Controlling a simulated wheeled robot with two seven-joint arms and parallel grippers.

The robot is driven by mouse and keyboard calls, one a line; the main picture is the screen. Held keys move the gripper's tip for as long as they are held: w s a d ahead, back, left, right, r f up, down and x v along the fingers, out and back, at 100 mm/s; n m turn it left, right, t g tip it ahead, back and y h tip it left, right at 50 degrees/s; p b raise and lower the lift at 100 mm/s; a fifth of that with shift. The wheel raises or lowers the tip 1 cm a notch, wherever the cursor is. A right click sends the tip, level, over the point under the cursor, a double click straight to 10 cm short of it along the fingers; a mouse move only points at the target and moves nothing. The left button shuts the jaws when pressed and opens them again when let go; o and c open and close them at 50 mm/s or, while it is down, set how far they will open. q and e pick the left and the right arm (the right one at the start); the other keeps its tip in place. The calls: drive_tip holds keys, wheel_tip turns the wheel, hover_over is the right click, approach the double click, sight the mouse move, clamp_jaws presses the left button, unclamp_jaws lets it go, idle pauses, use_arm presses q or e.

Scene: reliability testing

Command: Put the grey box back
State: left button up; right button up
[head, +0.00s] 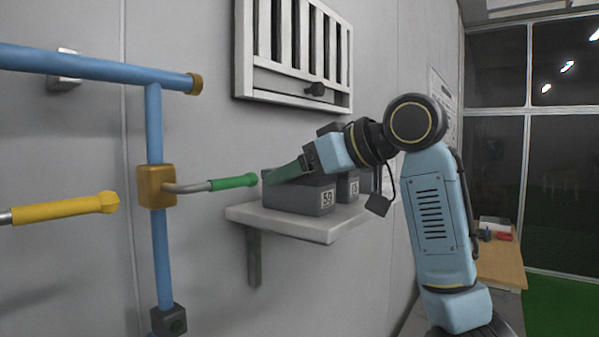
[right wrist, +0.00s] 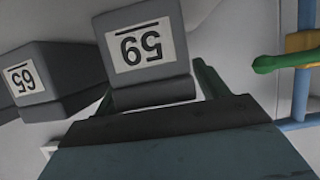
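A grey box (head: 300,196) labelled 59 sits on a pale wall shelf (head: 290,226). In the right wrist view this box (right wrist: 150,50) appears upside down, its label facing the camera. My right gripper (head: 284,172) reaches in from the right at the box's upper part, its green fingers pointing left. In the right wrist view the fingers are spread, with the box between them and a narrow gap beside the right-hand finger (right wrist: 208,80). The other finger is mostly hidden. A second grey box (head: 348,187) stands beside it; its label reads 65 in the wrist view (right wrist: 40,75). My left gripper is out of view.
Blue pipes (head: 155,125) with a green-handled lever (head: 232,182) stand left of the shelf. A yellow handle (head: 75,208) juts in from the left. A barred vent (head: 295,85) hangs above the shelf. A wooden table (head: 500,262) stands at the far right.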

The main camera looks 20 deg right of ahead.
drive_tip(key=shift+s+r, duration=0.1)
drive_tip(key=shift+r, duration=0.1)
drive_tip(key=b+v, duration=0.3)
drive_tip(key=v, duration=0.8)
drive_tip(key=shift+s+d, duration=0.3)
